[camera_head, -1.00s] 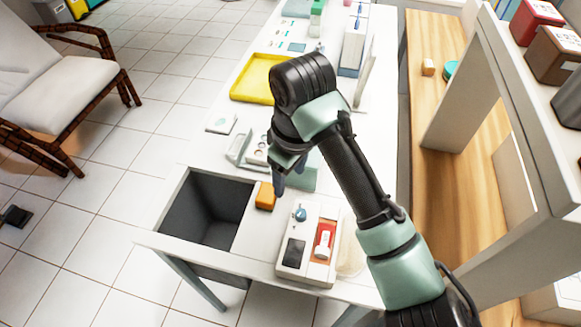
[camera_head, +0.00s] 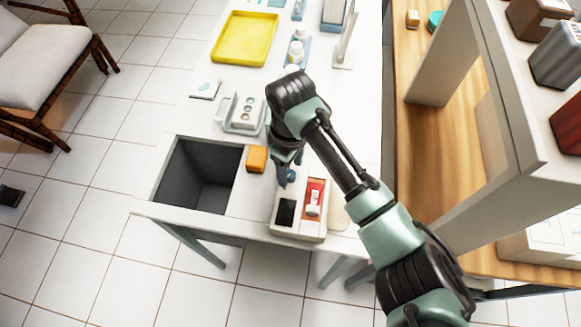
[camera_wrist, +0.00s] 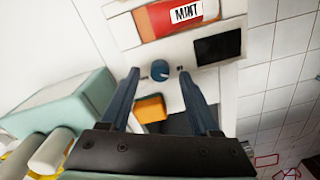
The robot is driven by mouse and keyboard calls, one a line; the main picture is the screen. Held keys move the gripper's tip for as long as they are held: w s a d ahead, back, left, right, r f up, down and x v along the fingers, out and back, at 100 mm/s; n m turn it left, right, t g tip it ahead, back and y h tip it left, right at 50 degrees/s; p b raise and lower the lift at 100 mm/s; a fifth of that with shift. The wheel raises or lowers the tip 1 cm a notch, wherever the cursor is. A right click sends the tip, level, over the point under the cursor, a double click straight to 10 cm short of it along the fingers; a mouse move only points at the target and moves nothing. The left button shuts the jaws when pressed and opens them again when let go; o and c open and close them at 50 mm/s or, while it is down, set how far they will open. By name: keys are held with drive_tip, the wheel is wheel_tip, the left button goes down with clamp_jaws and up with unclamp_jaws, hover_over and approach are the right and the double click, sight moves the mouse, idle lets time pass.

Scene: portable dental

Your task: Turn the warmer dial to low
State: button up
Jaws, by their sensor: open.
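The warmer (camera_head: 300,231) is a pale box at the near end of the white table. It holds a red packet (camera_head: 315,190), labelled MINT in the wrist view (camera_wrist: 165,18), and has a dark panel (camera_head: 286,211). Its small blue dial (camera_wrist: 160,70) shows in the wrist view, with small dark marks beside it. My gripper (camera_wrist: 157,74) is open and empty, its two blue fingers on either side of the dial in that view. I cannot tell how far the tips are above it. In the head view, my gripper (camera_head: 284,180) is over the warmer's far left corner and largely hides the dial.
An orange block (camera_head: 257,158) sits just left of my gripper, beside a dark open bin (camera_head: 200,176) set in the table. A pale holder (camera_head: 240,113) and a yellow tray (camera_head: 244,38) stand farther back. A shelf (camera_head: 500,110) rises at the right.

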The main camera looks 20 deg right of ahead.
drive_tip(key=shift+f, duration=0.7)
clamp_jaws()
